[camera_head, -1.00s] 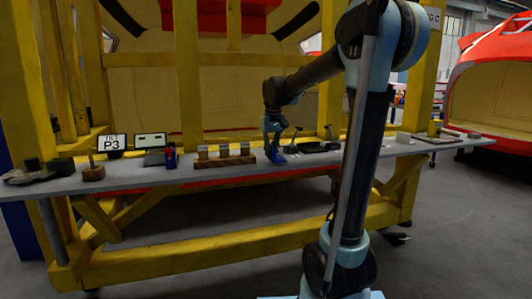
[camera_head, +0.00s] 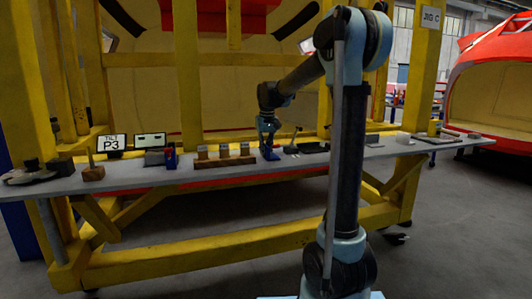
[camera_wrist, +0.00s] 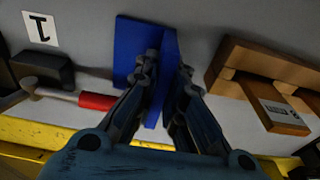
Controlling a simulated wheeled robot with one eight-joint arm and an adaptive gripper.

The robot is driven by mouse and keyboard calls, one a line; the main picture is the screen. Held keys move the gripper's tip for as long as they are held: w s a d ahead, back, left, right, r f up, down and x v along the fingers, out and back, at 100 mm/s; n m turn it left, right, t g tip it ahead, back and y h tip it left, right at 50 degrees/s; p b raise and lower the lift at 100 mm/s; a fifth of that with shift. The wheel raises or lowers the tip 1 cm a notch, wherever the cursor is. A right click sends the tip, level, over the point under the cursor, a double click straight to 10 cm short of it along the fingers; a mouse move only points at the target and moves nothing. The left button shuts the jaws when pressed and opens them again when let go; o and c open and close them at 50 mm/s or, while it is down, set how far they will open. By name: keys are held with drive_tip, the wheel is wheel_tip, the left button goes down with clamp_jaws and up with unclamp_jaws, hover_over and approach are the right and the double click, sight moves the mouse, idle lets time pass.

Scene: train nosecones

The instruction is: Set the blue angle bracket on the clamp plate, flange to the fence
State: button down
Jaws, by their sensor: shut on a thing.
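The blue angle bracket (camera_wrist: 128,48) is in the wrist view, with one flat leg to the left and an upright flange between my fingers. My gripper (camera_wrist: 160,72) is shut on that flange, one finger on each side. In the head view the bracket (camera_head: 271,154) is a small blue shape at the bench, right of the wooden block rack, with my gripper (camera_head: 268,142) directly above it. I cannot tell whether it touches the bench top. I cannot make out the clamp plate and its fence with certainty; a grey angled piece (camera_head: 372,141) stands farther right on the bench.
The wooden rack (camera_head: 225,159) is close beside the bracket, on the right in the wrist view (camera_wrist: 268,62). On the other side lie a red-handled tool (camera_wrist: 95,101) and a black block (camera_wrist: 42,70). The yellow frame (camera_head: 187,75) rises behind the grey bench (camera_head: 225,176).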

drive_tip(key=c, duration=1.7)
unclamp_jaws()
